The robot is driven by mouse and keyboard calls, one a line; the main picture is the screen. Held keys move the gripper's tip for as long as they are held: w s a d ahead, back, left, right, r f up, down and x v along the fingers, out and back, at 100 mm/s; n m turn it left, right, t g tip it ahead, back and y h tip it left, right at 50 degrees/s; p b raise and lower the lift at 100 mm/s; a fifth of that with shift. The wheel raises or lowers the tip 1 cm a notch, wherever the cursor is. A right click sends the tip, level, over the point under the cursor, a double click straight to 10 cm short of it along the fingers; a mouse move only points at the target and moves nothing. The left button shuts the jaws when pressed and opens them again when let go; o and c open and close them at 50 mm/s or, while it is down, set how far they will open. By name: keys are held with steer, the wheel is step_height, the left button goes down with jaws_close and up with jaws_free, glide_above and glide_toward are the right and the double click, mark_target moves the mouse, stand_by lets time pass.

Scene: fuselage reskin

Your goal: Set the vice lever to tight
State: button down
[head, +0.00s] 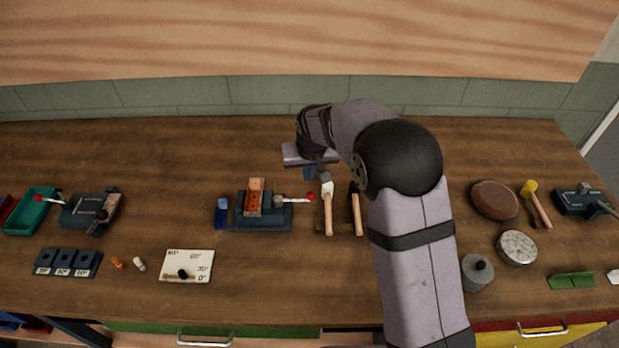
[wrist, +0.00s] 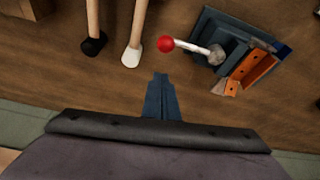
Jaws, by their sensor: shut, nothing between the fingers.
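The middle vice (head: 281,219) is dark blue with an orange-brown angled part in its jaws. Its lever (head: 292,197) is a pale rod ending in a red ball, pointing right, toward the hammers. In the wrist view, the vice (wrist: 208,30) is at upper right, and its lever (wrist: 190,46) reaches left to the red ball. My gripper (head: 309,173) is behind and above the lever, near the red ball but apart from it. In the wrist view, the narrow dark fingers (wrist: 160,82) are shut and empty, pointing toward the ball.
A white-headed hammer (head: 328,212) and a black-headed one (head: 357,214) lie just right of the lever. A blue block (head: 221,212) stands left of the vice. Other vices are at far left (head: 82,212) and far right (head: 577,202).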

steer(key=shift+s+d+f+p, duration=0.1)
steer(key=shift+s+f+p, duration=0.15)
steer(key=shift+s, duration=0.45)
steer(key=shift+s+d+f+p, duration=0.1)
steer(key=shift+s+p, duration=0.1)
steer(key=shift+s, duration=0.5)
